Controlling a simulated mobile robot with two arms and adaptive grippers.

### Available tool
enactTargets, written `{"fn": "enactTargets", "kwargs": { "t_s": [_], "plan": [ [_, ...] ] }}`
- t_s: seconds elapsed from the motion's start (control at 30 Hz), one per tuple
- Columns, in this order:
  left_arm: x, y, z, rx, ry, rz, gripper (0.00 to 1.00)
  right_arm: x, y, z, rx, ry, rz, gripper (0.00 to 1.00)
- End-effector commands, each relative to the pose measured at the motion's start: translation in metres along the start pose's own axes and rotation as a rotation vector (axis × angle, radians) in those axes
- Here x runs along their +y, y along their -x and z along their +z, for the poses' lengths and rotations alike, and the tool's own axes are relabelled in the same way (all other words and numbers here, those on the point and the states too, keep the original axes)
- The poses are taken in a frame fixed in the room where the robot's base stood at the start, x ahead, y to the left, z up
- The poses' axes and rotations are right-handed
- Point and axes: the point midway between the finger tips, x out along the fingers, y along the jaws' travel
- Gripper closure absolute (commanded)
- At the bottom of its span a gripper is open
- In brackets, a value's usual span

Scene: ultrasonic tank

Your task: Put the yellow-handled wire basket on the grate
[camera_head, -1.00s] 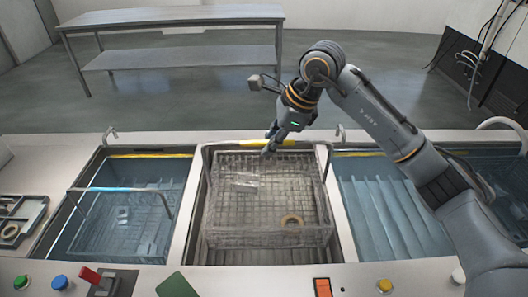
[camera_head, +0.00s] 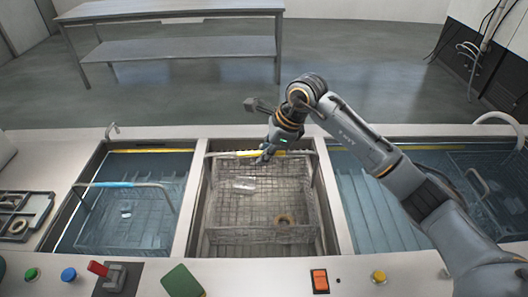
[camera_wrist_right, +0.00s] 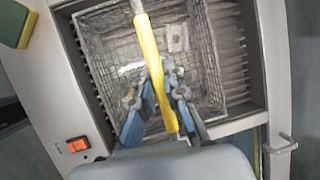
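The yellow-handled wire basket (camera_head: 283,236) is level inside the middle tank and holds a brown ring and a small clear piece. Its yellow handle (camera_head: 246,153) stands up near the tank's back. My right gripper (camera_head: 267,152) is at the handle. In the right wrist view, the handle (camera_wrist_right: 150,50) runs between the blue-padded fingers (camera_wrist_right: 166,100), which sit close on both sides and look shut on it. Grey ribs of the grate (camera_wrist_right: 229,50) show beside the basket there. Whether the basket's bottom touches the grate is hidden. My left gripper is not in view.
A blue-handled basket (camera_head: 125,215) sits in the left water tank. The right tank (camera_head: 375,215) has ribs under water, with another basket (camera_head: 490,170) at its far end.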

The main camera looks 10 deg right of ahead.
Motion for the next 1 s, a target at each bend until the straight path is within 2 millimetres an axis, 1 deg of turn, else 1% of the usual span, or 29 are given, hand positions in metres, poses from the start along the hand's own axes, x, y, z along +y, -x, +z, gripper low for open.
{"fn": "enactTargets", "kwargs": {
  "t_s": [0.03, 0.07, 0.1, 0.4, 0.53, 0.67, 0.8, 1.0],
  "plan": [
    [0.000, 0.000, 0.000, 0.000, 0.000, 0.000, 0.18, 0.000, 0.000, 0.000, 0.000, 0.000, 0.001, 0.80],
    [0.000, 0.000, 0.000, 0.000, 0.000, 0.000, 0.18, 0.000, 0.000, 0.000, 0.000, 0.000, 0.001, 0.74],
    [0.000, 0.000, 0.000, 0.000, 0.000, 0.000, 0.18, 0.000, 0.000, 0.000, 0.000, 0.000, 0.001, 0.66],
    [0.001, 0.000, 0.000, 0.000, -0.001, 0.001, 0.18, 0.000, 0.001, 0.000, 0.000, 0.000, 0.000, 0.66],
    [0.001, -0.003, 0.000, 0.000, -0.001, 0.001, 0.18, -0.001, 0.009, 0.000, -0.001, 0.000, -0.003, 0.66],
    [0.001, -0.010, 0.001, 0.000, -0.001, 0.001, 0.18, -0.001, 0.030, -0.001, -0.001, 0.001, -0.007, 0.66],
    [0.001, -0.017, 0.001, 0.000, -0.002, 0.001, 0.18, -0.001, 0.061, -0.001, 0.000, 0.001, -0.007, 0.66],
    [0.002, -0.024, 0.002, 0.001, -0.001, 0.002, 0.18, -0.001, 0.100, 0.000, -0.001, 0.000, -0.004, 0.66]
  ]
}}
